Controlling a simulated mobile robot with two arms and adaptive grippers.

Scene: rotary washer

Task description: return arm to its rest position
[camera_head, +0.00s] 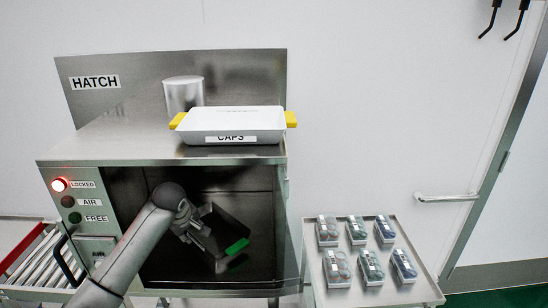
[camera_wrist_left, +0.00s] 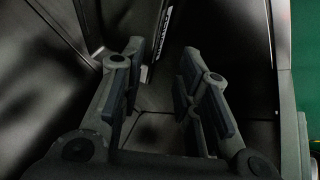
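My left arm reaches from the lower left into the open chamber of the steel hatch cabinet (camera_head: 150,150). My left gripper (camera_head: 207,228) is inside the chamber, in front of a dark tray (camera_head: 236,222) with a green handle (camera_head: 237,246). In the left wrist view the two fingers of the gripper (camera_wrist_left: 163,58) stand apart with nothing held between them. Dark panels and a small white-lettered label (camera_wrist_left: 164,27) lie beyond the fingers. I cannot tell whether the gripper touches the tray. My right gripper is in neither view.
A white CAPS tray (camera_head: 230,118) with yellow handles and a metal cylinder (camera_head: 183,95) stand on top of the cabinet. The red LOCKED lamp (camera_head: 59,184) is lit. A side table (camera_head: 345,297) at right holds several small packs (camera_head: 337,268). A roller conveyor (camera_head: 35,262) is at left.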

